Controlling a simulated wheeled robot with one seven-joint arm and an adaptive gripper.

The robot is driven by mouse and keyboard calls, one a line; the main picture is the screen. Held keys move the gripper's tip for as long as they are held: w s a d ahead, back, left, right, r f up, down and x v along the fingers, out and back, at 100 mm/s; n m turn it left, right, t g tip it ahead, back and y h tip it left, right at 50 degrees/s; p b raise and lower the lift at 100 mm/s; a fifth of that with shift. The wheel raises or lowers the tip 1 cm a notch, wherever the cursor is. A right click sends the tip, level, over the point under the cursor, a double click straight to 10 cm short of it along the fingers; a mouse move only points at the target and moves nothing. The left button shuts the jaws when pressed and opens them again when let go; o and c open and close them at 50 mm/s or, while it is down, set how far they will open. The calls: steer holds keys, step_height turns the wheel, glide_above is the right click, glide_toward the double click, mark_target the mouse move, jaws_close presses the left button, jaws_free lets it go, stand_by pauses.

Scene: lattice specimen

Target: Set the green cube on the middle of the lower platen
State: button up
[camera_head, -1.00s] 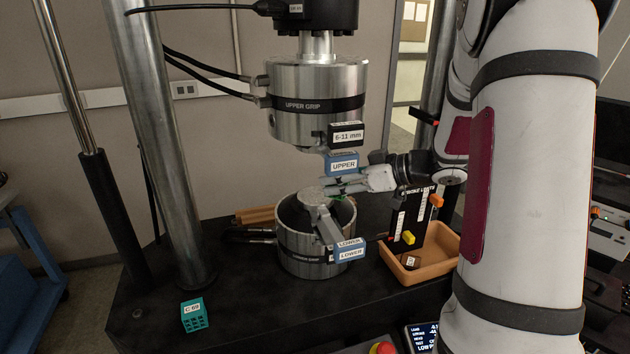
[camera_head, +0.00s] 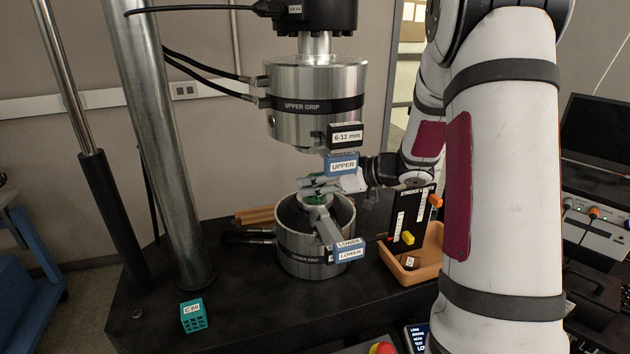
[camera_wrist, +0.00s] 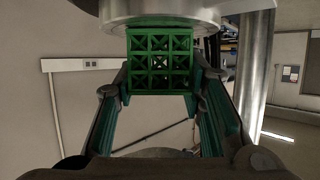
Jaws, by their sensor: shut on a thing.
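The green cube (camera_wrist: 160,60), an open lattice block, sits between the fingers of my gripper (camera_wrist: 160,82) in the wrist view. My gripper (camera_head: 315,186) is shut on it, reaching in from the right between the upper and lower grips. In the head view only a little of the green cube (camera_head: 314,199) shows below the fingers. The lower platen (camera_head: 319,212) is mostly hidden there by the cube and fingers, over the lower grip (camera_head: 300,262). I cannot tell whether the cube touches the platen.
The upper grip (camera_head: 305,90) hangs close above my gripper, with the UPPER block (camera_head: 341,164) beside it. The LOWER block (camera_head: 348,252) juts out in front. An orange tray (camera_head: 428,265) and a black stroke-limits panel (camera_head: 408,218) stand right.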

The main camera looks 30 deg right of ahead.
steer(key=o, duration=1.1)
steer(key=shift+r, duration=0.15)
steer(key=v, duration=1.2)
steer(key=shift+p, duration=0.35)
